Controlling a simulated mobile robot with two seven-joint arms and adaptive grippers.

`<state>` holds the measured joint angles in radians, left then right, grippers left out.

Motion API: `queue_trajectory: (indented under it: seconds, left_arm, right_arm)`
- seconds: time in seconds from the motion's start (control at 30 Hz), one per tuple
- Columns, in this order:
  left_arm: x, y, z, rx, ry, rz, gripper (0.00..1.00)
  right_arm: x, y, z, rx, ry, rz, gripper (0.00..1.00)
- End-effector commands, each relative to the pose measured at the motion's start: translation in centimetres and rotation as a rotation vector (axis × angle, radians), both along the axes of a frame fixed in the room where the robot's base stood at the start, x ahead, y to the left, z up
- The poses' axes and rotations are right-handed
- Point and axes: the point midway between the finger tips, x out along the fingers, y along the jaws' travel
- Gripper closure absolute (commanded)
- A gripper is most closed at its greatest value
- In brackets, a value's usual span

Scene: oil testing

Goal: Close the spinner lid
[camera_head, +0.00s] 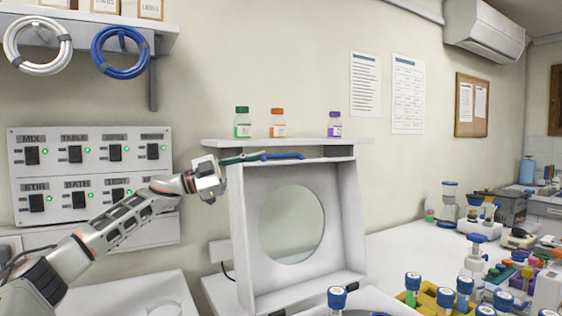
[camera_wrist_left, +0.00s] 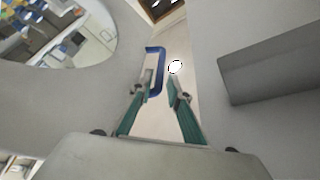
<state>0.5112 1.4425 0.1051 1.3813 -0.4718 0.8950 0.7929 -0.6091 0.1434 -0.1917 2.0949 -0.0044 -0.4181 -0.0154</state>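The spinner lid (camera_head: 250,235) stands raised in the head view, a white square frame with a round window (camera_head: 292,223). A blue handle (camera_head: 285,156) runs along its top edge; it also shows in the left wrist view (camera_wrist_left: 156,55). My left gripper (camera_head: 262,155) is at the top left of the lid, its teal fingers reaching along the edge to the handle. In the wrist view the fingertips (camera_wrist_left: 162,82) are apart, with the handle close to the left one. I cannot tell whether they touch. My right gripper is not in view.
A shelf with green, orange and purple-capped bottles (camera_head: 278,123) is just behind the lid top. A switch panel (camera_head: 90,170) is on the wall at left. Blue-capped vials (camera_head: 337,297) and a yellow rack (camera_head: 428,298) stand at front right.

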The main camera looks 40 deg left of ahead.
Motion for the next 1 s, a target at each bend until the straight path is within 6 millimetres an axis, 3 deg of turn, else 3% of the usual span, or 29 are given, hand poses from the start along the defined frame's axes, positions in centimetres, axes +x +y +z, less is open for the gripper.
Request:
queue_trajectory:
  seconds: [0.33,1.0]
  left_arm:
    - [1.2,-0.6,0.6,-0.005,-0.006,0.004,0.83]
    - [4.7,-3.1,1.6,-0.002,-0.001,0.0,0.83]
  right_arm:
    - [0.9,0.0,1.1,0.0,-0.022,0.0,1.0]
    - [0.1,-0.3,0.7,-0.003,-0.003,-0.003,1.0]
